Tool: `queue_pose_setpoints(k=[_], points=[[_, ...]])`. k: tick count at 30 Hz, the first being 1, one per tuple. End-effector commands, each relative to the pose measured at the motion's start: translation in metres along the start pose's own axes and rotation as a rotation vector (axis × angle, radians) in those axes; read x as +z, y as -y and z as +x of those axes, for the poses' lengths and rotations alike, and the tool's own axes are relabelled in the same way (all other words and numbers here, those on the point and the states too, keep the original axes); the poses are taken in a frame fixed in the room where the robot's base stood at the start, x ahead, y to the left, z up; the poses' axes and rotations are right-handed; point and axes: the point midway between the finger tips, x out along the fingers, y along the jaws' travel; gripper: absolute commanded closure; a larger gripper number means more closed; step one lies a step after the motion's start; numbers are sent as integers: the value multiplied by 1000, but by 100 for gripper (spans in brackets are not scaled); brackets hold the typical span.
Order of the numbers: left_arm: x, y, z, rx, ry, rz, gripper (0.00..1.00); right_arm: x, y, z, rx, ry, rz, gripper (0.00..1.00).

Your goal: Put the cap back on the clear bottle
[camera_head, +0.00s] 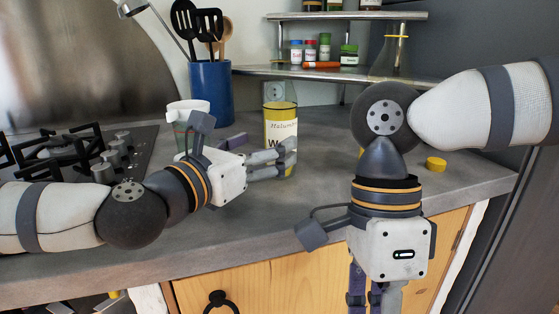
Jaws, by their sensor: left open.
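A clear bottle (280,112) with a yellow band, yellow contents and a white printed label stands upright on the counter, its top uncovered. A yellow cap (436,164) lies alone on the counter at the right, behind my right arm. My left gripper (280,156) is open, its fingers reaching right across the bottle's lower part. I cannot tell whether they touch it. My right gripper (374,298) points down in front of the wooden cabinet, below the counter edge. Its fingertips are cut off by the frame, so its opening is unclear.
A white-topped container (187,112) stands partly hidden behind my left gripper. A blue utensil holder (210,92) is behind it, and a stove (60,150) is at the left. A shelf (310,72) holds jars at the back. The counter around the cap is clear.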

Motion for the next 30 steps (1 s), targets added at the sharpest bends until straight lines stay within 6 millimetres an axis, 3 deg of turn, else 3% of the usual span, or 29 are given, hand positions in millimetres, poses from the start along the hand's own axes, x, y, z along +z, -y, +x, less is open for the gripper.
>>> queue_pose_setpoints(k=[5, 15, 26, 30], points=[[0, 0, 3, 0, 0, 1, 28, 0, 0, -1, -1, 0, 0, 80], [1, 2, 50, 0, 1, 1, 28, 0, -3, -9, -12, -1, 0, 80], [1, 2, 52, 0, 0, 0, 28, 0, -3, -9, -12, -1, 0, 80], [1, 2, 51, 0, 0, 0, 60, 0, -3, -9, -12, -1, 0, 80]])
